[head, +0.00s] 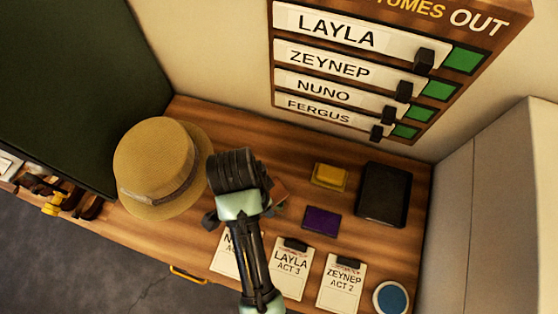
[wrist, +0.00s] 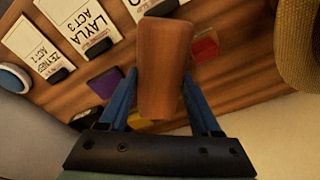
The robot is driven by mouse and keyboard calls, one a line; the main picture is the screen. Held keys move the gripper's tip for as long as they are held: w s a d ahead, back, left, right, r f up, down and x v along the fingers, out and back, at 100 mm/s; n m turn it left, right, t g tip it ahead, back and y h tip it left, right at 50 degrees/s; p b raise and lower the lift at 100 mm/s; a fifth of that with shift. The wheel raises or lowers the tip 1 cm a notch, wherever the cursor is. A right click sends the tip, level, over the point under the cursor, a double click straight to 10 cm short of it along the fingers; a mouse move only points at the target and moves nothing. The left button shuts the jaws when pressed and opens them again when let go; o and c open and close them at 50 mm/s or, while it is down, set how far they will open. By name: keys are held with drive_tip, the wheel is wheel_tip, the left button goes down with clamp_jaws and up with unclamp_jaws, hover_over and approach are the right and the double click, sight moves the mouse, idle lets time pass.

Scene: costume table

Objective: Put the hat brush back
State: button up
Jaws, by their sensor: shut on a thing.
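The hat brush shows in the wrist view as a brown wooden block (wrist: 162,70) held between the blue fingers. My gripper (wrist: 160,88) is shut on it, and it hangs over the table (wrist: 240,100). In the head view my gripper (head: 240,195) is just right of the tan hat (head: 155,160), and the brush is mostly hidden behind it. The hat's brim shows at the right edge of the wrist view (wrist: 298,45). Whether the brush has bristles cannot be told.
Name cards (head: 290,268) lie along the front. A blue-topped round item (head: 391,299) is at front right. The slider board (head: 350,70) stands behind.

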drive_tip(key=m, duration=0.1)
drive_tip(key=s+m, duration=0.1)
drive_tip(key=a+m, duration=0.1)
drive_tip(key=shift+s+f, duration=0.2)
drive_tip(key=shift+f, duration=0.05)
drive_tip(key=m, duration=0.1)
drive_tip(key=s+m, duration=0.1)
drive_tip(key=m, duration=0.3)
drive_tip(key=shift+s+a+f+g, duration=0.2)
drive_tip(key=shift+s+a+g, duration=0.1)
drive_tip(key=shift+a+g, duration=0.1)
drive_tip(key=m, duration=0.1)
drive_tip(key=s+m, duration=0.1)
drive_tip(key=m, duration=0.2)
drive_tip(key=shift+s+a+f+m+g+b, duration=0.1)
drive_tip(key=shift+s+m+g+b, duration=0.15)
drive_tip(key=shift+m+g+b, duration=0.1)
drive_tip(key=m, duration=0.2)
drive_tip(key=shift+s+a+m, duration=0.1)
drive_tip(key=shift+s+m, duration=0.25)
drive_tip(key=shift+w, duration=0.1)
drive_tip(key=b, duration=1)
hover_over(280, 164)
drive_tip(key=shift+a+f+m, duration=0.1)
drive_tip(key=shift+f+m, duration=0.2)
drive_tip(key=shift+f, duration=1.15)
drive_tip(key=shift+w+f, duration=0.2)
drive_tip(key=shift+f, duration=1.9)
drive_tip(key=shift+f, duration=0.1)
